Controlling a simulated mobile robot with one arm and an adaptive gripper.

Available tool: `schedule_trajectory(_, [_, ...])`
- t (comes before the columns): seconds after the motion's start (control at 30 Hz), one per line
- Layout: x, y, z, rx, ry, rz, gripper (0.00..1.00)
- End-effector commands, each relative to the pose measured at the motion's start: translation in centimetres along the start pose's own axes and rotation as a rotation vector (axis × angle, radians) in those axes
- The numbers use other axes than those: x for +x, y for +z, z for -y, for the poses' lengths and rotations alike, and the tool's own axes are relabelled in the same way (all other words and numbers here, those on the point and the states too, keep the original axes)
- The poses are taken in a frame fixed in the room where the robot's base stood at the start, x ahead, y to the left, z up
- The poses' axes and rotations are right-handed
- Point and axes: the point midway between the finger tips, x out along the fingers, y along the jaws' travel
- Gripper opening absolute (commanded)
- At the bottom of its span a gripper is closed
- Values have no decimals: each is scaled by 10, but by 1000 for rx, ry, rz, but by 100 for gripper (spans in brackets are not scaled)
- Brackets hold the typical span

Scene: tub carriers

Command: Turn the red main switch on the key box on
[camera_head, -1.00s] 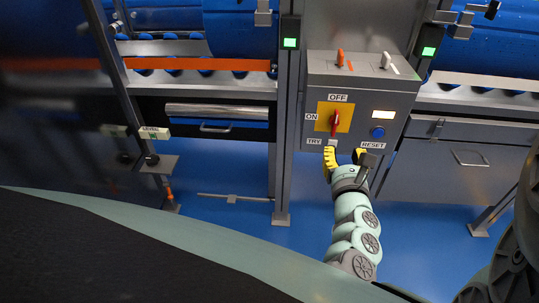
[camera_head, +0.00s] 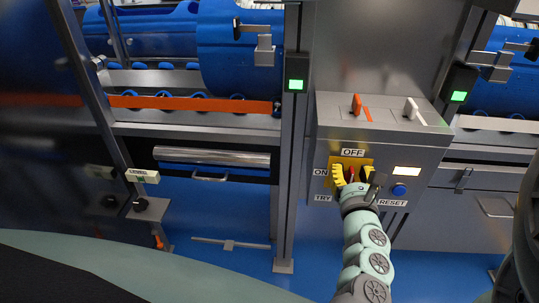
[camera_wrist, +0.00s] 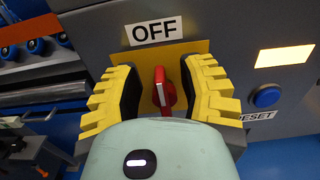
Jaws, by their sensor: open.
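The grey key box (camera_head: 335,138) stands ahead, with a yellow switch plate (camera_head: 352,161) on its front. The red main switch shows in the wrist view (camera_wrist: 162,90), its handle close to upright and pointing toward the OFF label (camera_wrist: 153,31). In the head view my gripper hides the switch. My gripper (camera_head: 354,176) is open, with its yellow padded fingers on either side of the switch; in the wrist view (camera_wrist: 160,88) gaps show between the handle and both fingers. The ON label (camera_head: 320,172) is left of the plate. The TRY label (camera_head: 322,198) is below it.
A blue RESET button (camera_head: 399,190) and a lit panel (camera_head: 407,171) are right of the switch.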

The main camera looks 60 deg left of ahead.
Motion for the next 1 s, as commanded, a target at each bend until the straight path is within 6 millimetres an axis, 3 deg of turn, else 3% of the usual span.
schedule_trajectory(0.37, [0,0,-1,0,3,-1,39])
schedule_trajectory(0.4, [0,0,-1,0,3,-1,44])
schedule_trajectory(0.8, [0,0,0,0,1,-1,2])
schedule_trajectory(1.0, [0,0,0,0,1,-1,0])
